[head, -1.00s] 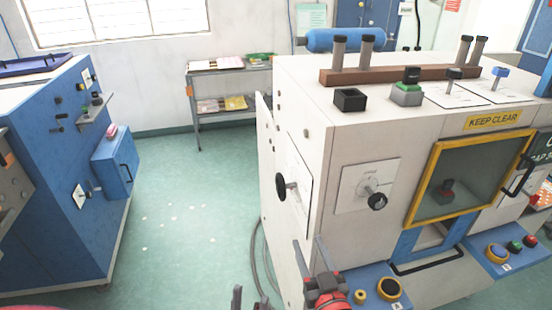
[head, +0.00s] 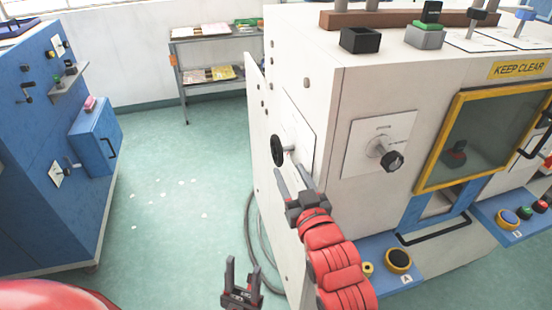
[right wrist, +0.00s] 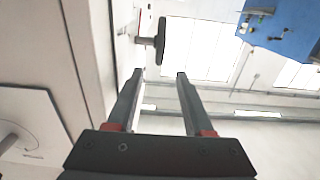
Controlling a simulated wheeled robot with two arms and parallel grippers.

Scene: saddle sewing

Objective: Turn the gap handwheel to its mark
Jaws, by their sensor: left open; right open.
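A black handwheel (head: 278,150) stands out on a short shaft from a white plate on the machine's left side face. A second black knob on a grey crank (head: 391,160) sits on the front face plate. The labels are too small to read, so I cannot tell which is the gap handwheel; no mark is readable. My right gripper (head: 292,177) is open and empty, just below and right of the side handwheel. In the right wrist view this handwheel (right wrist: 161,41) lies beyond the open fingertips (right wrist: 158,74), apart from them. My left gripper (head: 243,264) is open and empty, low over the floor.
The white machine (head: 345,95) carries a yellow-framed window (head: 432,150) and a blue button panel (head: 380,262) below. A cable (head: 251,235) hangs beside it. A blue machine (head: 45,200) stands left and a shelf (head: 215,55) behind. The floor between is free.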

